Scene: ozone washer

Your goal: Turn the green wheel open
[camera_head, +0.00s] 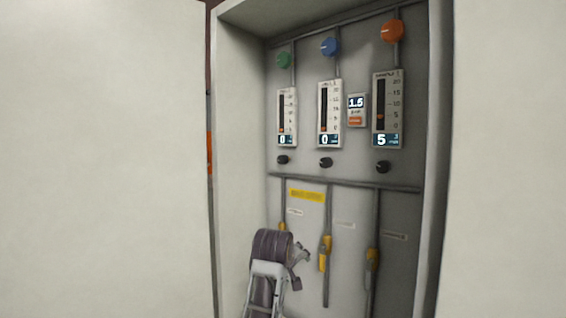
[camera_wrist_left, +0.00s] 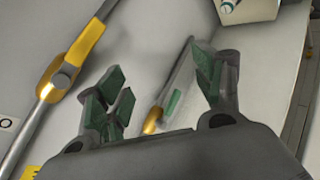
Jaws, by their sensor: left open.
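The green wheel (camera_head: 284,60) is the small round knob at the top left of the panel inside the cabinet. It is not seen in the left wrist view. My left gripper (camera_head: 302,262) is low in front of the panel, well below the green wheel and apart from it. The left wrist view shows the gripper (camera_wrist_left: 163,86) open, with green pads on its fingers. A pipe with a yellow end (camera_wrist_left: 153,121) shows beyond and between the fingers; I cannot tell whether anything touches it. My right gripper is in neither view.
A blue wheel (camera_head: 329,47) and an orange wheel (camera_head: 393,31) stand right of the green one. Gauges (camera_head: 329,114) and black knobs (camera_head: 326,162) sit below. Yellow-handled valves (camera_head: 325,252) line the lower panel. Cabinet side walls (camera_head: 243,150) bound the space.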

